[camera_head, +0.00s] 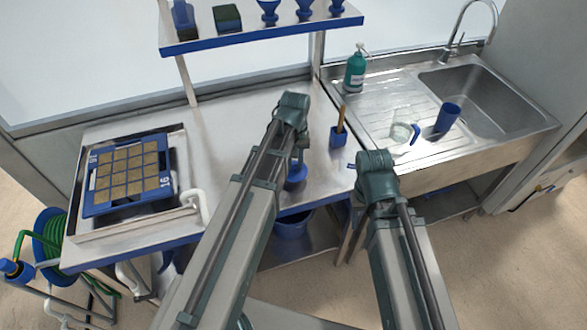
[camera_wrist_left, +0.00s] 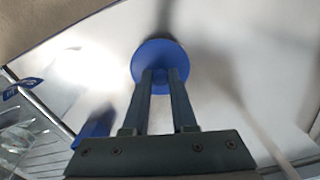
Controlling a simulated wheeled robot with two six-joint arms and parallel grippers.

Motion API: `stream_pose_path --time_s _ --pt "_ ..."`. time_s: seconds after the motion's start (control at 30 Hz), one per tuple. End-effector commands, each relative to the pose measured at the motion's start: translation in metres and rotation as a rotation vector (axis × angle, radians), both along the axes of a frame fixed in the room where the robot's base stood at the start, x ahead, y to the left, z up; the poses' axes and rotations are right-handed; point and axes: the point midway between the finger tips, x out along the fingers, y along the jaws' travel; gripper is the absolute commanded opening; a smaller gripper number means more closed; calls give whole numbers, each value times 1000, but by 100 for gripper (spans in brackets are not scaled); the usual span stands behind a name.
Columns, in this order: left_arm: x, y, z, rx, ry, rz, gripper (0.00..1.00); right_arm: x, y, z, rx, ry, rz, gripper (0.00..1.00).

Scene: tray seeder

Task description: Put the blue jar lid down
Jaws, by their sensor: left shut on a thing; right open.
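The blue jar lid (camera_head: 297,173) is a small round disc over the steel worktop, near its front edge. It shows from above in the left wrist view (camera_wrist_left: 158,52). I cannot tell whether the lid touches the worktop. My right gripper (camera_head: 376,170) is empty as far as I see, in front of the drainboard. Its fingertips are mostly hidden behind its wrist.
A blue square holder (camera_head: 338,138) with a wooden-handled tool stands right of the lid. A seed tray (camera_head: 128,205) lies at the left. A clear jar (camera_head: 401,132), blue cup (camera_head: 447,117) and green bottle (camera_head: 355,70) are by the sink. The worktop behind the lid is clear.

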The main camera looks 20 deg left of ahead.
Motion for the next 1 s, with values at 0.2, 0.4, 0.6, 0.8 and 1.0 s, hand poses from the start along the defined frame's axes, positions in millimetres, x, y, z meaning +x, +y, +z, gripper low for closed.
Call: stream_pose_path --time_s 0.2,0.4,0.6,0.8,1.0 --pt "-1 -3 -30 0 0 1 0 0 0 -30 0 0 0 50" --pt "-1 -4 -29 0 0 2 0 0 0 -29 0 0 0 50" --pt "-1 -4 -32 0 0 2 0 0 0 -32 0 0 0 50" --pt "-1 -4 -32 0 0 2 52 0 0 -32 0 0 0 50" --pt "-1 -4 -32 0 0 2 55 0 0 -32 0 0 0 50"
